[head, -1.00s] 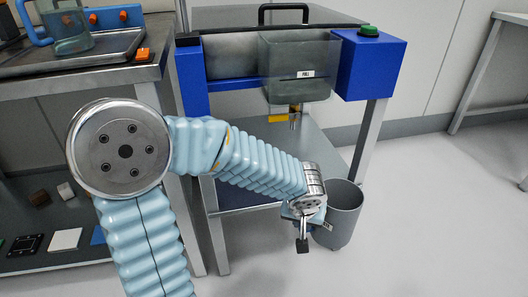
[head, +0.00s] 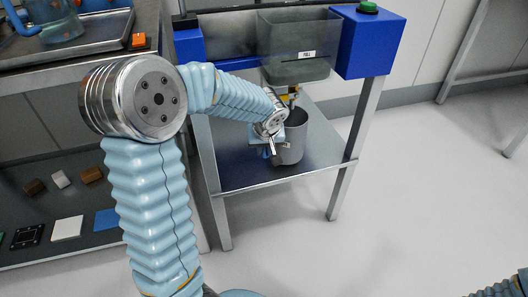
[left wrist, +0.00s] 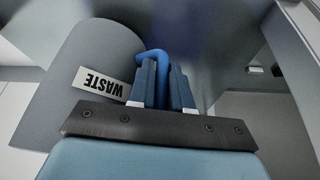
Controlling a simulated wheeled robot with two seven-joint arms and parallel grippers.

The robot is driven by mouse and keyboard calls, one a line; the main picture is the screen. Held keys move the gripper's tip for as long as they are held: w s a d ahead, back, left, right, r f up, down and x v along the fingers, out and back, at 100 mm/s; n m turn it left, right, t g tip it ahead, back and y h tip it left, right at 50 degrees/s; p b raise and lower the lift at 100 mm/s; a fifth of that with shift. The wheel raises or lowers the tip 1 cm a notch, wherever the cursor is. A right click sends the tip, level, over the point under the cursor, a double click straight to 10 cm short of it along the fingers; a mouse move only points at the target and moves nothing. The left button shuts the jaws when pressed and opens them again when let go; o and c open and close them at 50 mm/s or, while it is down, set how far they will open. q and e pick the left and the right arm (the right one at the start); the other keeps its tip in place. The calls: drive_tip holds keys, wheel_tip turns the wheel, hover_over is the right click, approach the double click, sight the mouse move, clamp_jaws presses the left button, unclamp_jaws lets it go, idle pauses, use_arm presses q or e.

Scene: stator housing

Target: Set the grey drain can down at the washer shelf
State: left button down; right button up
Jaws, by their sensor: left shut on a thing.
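The grey drain can (head: 292,146) is upright at the lower washer shelf (head: 240,178), under the tank. Whether its base touches the shelf or hangs just above cannot be told. My left gripper (head: 272,146) is on the near left side of the can, shut on its handle. In the left wrist view the can (left wrist: 88,58) shows a white label reading WASTE upside down, and my left gripper (left wrist: 166,72) closes on the blue handle. My right gripper is out of view.
A translucent grey tank (head: 300,38) hangs above the can, with a small tap below it. A blue box (head: 370,42) with a green button sits at the right. The shelf's front edge and metal legs bound the space. A bench (head: 95,55) stands left; the right floor is clear.

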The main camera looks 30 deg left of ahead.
sight(264, 154)
use_arm(q)
drive_tip(key=shift+s+d+x, duration=0.1)
drive_tip(key=shift+x, duration=0.8)
drive_tip(key=shift+s+d+x, duration=0.1)
drive_tip(key=shift+s+x, duration=0.05)
drive_tip(key=shift+x, duration=0.7)
drive_tip(key=shift+f+b, duration=0.2)
drive_tip(key=shift+b, duration=0.1)
drive_tip(key=c, duration=1.1)
unclamp_jaws()
drive_tip(key=shift+o, duration=0.2)
